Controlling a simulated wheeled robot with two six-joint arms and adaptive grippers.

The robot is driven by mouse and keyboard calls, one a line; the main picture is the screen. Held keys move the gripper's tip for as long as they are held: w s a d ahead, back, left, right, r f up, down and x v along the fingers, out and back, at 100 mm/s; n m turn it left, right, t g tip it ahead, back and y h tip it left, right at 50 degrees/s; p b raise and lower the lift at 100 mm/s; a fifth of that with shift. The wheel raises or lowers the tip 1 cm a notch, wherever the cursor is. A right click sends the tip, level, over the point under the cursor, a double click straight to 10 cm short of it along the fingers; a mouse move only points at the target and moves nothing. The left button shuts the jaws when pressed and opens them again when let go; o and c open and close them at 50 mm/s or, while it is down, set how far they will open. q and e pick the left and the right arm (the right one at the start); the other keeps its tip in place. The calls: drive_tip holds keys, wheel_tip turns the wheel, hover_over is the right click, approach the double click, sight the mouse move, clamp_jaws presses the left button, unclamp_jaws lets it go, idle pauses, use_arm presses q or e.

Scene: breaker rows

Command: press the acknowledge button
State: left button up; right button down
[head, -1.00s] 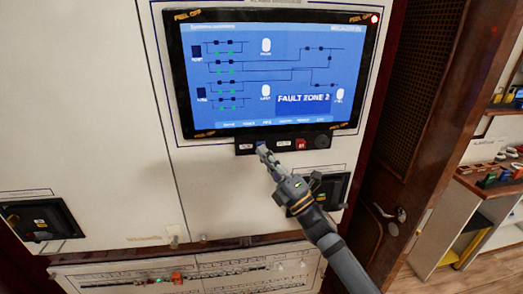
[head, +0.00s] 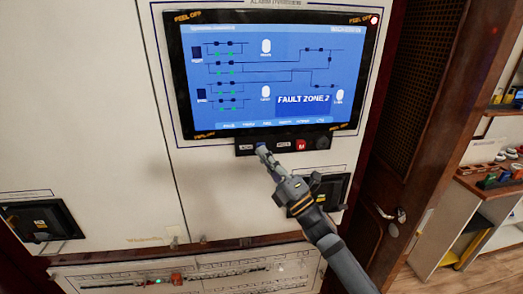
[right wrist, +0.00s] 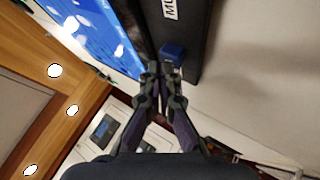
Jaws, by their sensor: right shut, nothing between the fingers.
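A dark button strip (head: 244,150) runs under the screen and carries small white labels. In the head view a blue button (head: 261,145) on it is largely covered by the tip of my right gripper (head: 263,152). In the right wrist view the blue button (right wrist: 172,52) stands out from the dark strip, just beyond my closed fingertips (right wrist: 161,69). The fingers are shut with nothing between them. The tips are at or very near the button; I cannot tell whether they touch it. Which button is the acknowledge one cannot be read. My left gripper is not in view.
A red button (head: 301,145) and a dark round knob (head: 322,143) sit further right on the strip. The screen (head: 265,80) above reads FAULT ZONE 2. Black latch handles (head: 40,220) are on the cabinet doors. A wooden door (head: 400,150) stands at right.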

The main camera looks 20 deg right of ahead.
drive_tip(key=shift+w+d, duration=0.1)
drive_tip(key=shift+w, duration=0.35)
drive_tip(key=shift+s+b, duration=0.45)
drive_tip(key=s+a+p, duration=0.1)
drive_tip(key=s+p, duration=0.3)
drive_tip(key=s, duration=0.2)
drive_tip(key=shift+a, duration=0.3)
